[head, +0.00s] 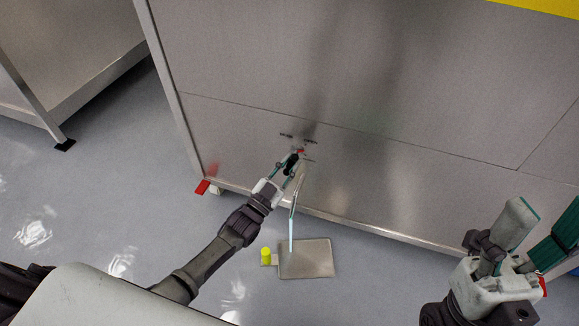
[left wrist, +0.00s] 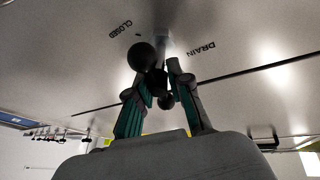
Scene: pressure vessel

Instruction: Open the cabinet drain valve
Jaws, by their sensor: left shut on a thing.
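The drain valve sits low on the steel cabinet front, where a small red part (head: 300,151) shows in the head view beside my left gripper (head: 290,164). In the left wrist view, a dark handle with rounded ends (left wrist: 142,56) lies between the fingers of my left gripper (left wrist: 158,84), which is shut on it. The words CLOSED (left wrist: 119,29) and DRAIN (left wrist: 201,53) are on the panel around it. The fingers hide part of the handle. My right gripper (head: 535,235) is open and empty at the lower right.
A pale thin strip (head: 292,220) runs down from the valve towards a square metal plate (head: 308,262) on the floor; I cannot tell whether it is water or a pipe. A yellow piece (head: 266,254) stands beside the plate. Another steel cabinet (head: 70,45) is at the left.

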